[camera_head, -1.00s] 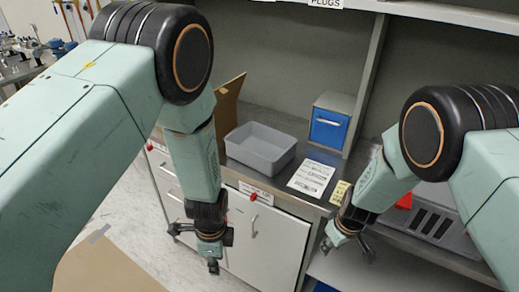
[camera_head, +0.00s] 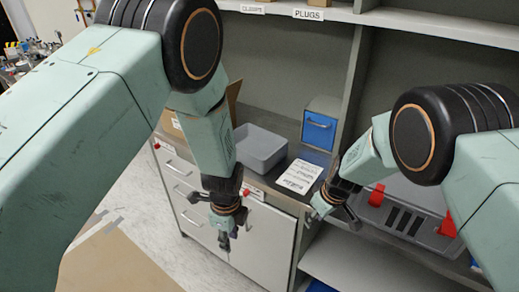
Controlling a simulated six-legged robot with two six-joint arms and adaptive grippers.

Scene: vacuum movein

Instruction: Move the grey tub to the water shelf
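The grey tub (camera_head: 262,150) is an open, shallow, rectangular container on the metal counter. It stands upright, and its left end is partly hidden by my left arm. My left gripper (camera_head: 226,238) hangs in front of the cabinet doors, below the counter edge and apart from the tub. Its fingers look spread, with nothing between them. My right gripper (camera_head: 335,218) is at the counter's front right edge, to the right of the tub and apart from it. Its fingers look spread and empty. I cannot make out a label naming the water shelf.
A printed sheet (camera_head: 300,176) lies right of the tub. A blue-fronted box (camera_head: 319,128) stands behind it. A grey slotted crate with red parts (camera_head: 405,213) sits on a lower shelf at right. Cardboard (camera_head: 120,262) lies on the floor. An upper shelf labelled PLUGS (camera_head: 309,15) runs above.

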